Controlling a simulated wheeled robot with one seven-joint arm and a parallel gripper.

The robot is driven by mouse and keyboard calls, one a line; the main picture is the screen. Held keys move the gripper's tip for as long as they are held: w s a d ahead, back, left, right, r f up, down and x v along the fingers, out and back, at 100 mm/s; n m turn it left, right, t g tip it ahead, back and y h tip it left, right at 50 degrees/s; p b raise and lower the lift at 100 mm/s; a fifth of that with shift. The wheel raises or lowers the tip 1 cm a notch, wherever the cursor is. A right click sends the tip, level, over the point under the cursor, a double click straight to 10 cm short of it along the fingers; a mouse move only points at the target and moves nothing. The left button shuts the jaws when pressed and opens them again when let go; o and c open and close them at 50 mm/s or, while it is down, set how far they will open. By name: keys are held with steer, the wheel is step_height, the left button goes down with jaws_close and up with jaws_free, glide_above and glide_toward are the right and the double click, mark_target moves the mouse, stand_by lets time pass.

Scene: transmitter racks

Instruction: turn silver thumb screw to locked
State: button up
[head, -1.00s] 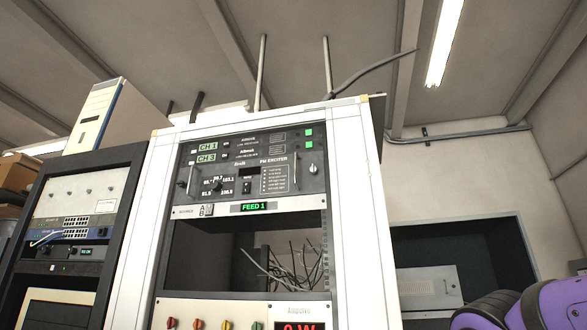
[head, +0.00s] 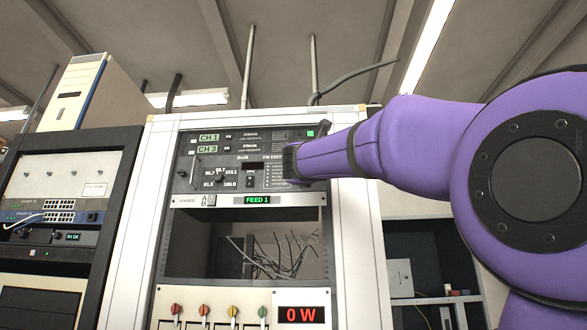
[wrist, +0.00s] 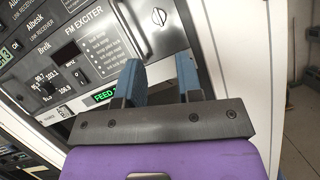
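The silver thumb screw (wrist: 158,16) is a small round slotted knob at the right end of the FM exciter panel (wrist: 88,38), near the top of the wrist view. In the head view my purple arm covers that end of the panel and hides the screw. My gripper (wrist: 159,78) is open, with its two blue fingers apart and nothing seen between them. In the wrist view the screw appears above the fingers, clear of them. I cannot tell the exact distance. The fingers cannot be made out in the head view.
A green FEED 1 display (head: 257,200) sits below the exciter, above an open bay with loose cables (head: 275,262). Several coloured knobs and a red 0 W display (head: 301,315) are lower. A dark rack (head: 118,215) stands left. Free floor shows at the right in the wrist view.

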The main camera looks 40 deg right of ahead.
steer(key=x, duration=1)
steer(key=shift+w+d+r, duration=0.2)
steer(key=shift+w+d, duration=0.05)
jaws_close()
